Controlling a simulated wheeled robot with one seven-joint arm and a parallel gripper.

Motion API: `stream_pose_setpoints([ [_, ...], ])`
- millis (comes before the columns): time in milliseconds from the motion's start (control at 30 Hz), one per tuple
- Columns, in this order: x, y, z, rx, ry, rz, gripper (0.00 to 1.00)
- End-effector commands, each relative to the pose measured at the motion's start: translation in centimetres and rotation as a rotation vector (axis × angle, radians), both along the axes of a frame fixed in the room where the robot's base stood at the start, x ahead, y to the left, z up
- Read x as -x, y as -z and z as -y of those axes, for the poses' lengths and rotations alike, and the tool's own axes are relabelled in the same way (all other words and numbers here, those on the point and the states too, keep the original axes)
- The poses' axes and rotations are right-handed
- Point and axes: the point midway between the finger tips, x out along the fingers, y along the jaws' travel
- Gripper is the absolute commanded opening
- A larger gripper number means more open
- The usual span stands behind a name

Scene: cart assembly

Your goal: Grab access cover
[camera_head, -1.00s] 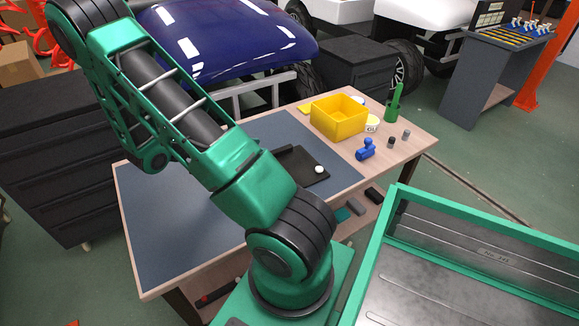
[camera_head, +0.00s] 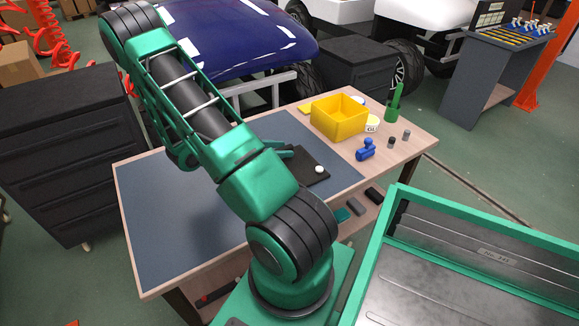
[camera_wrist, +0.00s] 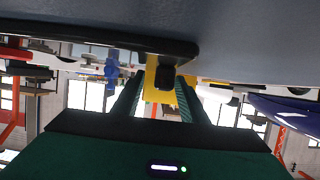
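The access cover appears to be the flat dark plate (camera_head: 312,172) on the table mat, with a white round spot near its right end. Contact cannot be told.
A yellow bin (camera_head: 339,117), a blue part (camera_head: 366,149), a green bottle (camera_head: 395,103) and small cylinders stand on the table's right side. The blue-grey mat (camera_head: 165,215) is clear at left. A green-framed metal tray (camera_head: 450,265) is at front right.

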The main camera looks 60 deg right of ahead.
Motion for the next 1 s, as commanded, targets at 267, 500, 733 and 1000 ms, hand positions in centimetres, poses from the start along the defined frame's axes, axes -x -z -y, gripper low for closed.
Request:
stream_pose_setpoints([
  [267, 0.0, 0.0, 0.1, 0.0, 0.0, 0.001, 0.29],
  [500, 0.0, 0.0, 0.1, 0.001, 0.0, 0.0, 0.0],
  [733, 0.0, -0.1, 0.1, 0.001, 0.0, 0.0, 0.0],
  [1000, 0.0, -1.8, 0.1, 0.002, -0.001, 0.003, 0.0],
])
